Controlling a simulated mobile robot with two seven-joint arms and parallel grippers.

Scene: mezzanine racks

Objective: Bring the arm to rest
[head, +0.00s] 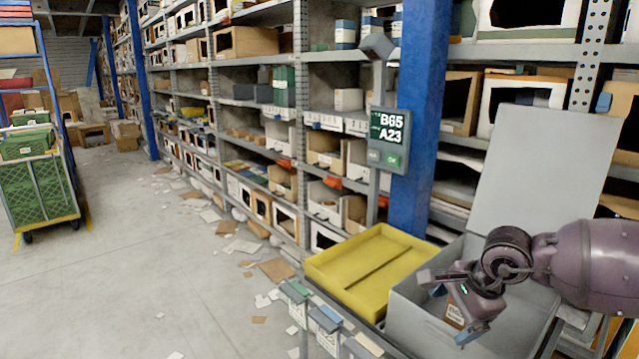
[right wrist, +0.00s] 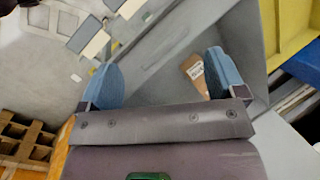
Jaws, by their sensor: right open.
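My right gripper (head: 449,306) is over the open grey box (head: 410,325) at the lower right of the head view. Its two blue-tipped fingers are spread wide in the right wrist view (right wrist: 163,80), with nothing held between them. A brown item with a white label (head: 454,312) is inside the grey box, partly hidden by the gripper. It also shows in the right wrist view (right wrist: 197,72), beside one finger. I cannot tell whether they touch. My left gripper is not in view.
The grey box's raised lid (head: 545,165) stands behind my right arm. A yellow tray (head: 345,262) lies left of the box. A blue post (head: 418,110) with a display (head: 388,140) stands behind. Loaded racks line the aisle; a green-crate cart (head: 40,185) stands far left. Papers litter the floor.

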